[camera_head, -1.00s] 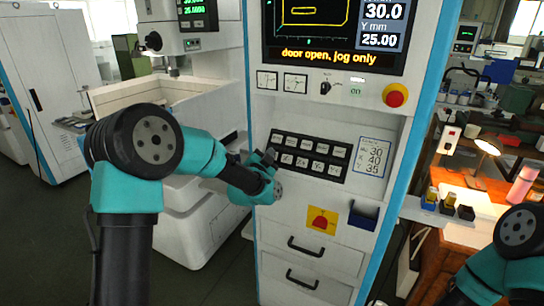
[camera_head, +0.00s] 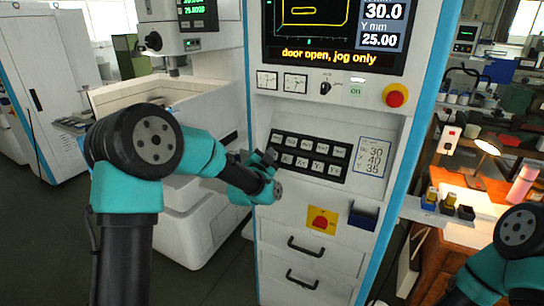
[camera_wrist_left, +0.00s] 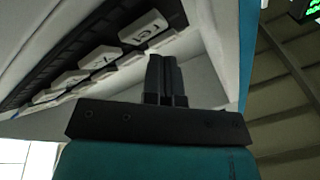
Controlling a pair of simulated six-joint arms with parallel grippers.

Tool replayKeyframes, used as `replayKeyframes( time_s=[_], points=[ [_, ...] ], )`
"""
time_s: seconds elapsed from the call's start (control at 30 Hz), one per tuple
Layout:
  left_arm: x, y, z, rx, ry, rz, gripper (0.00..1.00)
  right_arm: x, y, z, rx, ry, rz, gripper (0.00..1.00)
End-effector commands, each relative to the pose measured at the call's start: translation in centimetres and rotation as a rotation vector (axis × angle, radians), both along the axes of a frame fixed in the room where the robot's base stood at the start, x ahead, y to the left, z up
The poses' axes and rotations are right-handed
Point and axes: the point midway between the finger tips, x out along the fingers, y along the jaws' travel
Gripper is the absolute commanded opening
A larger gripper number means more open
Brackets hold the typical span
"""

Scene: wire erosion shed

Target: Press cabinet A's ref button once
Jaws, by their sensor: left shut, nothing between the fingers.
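The cabinet (camera_head: 387,148) in front of me is white with blue edges. Its black keypad (camera_head: 345,163) carries two rows of white keys. The key labels are too small to read surely in the head view, so I cannot tell which one is the ref button. My left gripper (camera_head: 267,157) is shut and empty at the keypad's left end. In the left wrist view its fingertips (camera_wrist_left: 165,62) are close to a white key (camera_wrist_left: 143,29) at the end of a row. I cannot tell whether they touch the panel. My right gripper is out of view.
Above the keypad are a screen (camera_head: 318,55) reading "door open, jog only", two gauges and a red emergency button (camera_head: 395,95). Below are a yellow plate with a red switch (camera_head: 320,221), a dark blue holder (camera_head: 362,216) and drawer handles. A workbench stands at right.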

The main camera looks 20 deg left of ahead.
Motion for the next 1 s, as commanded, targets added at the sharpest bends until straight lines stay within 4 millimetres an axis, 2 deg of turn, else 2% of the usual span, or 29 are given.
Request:
replayKeyframes(
  time_s=[1.0],
  points=[
    [0.70, -0.13, -0.51, 0.000, 0.000, 0.000, 0.00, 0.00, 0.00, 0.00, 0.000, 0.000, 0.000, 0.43]
  ],
)
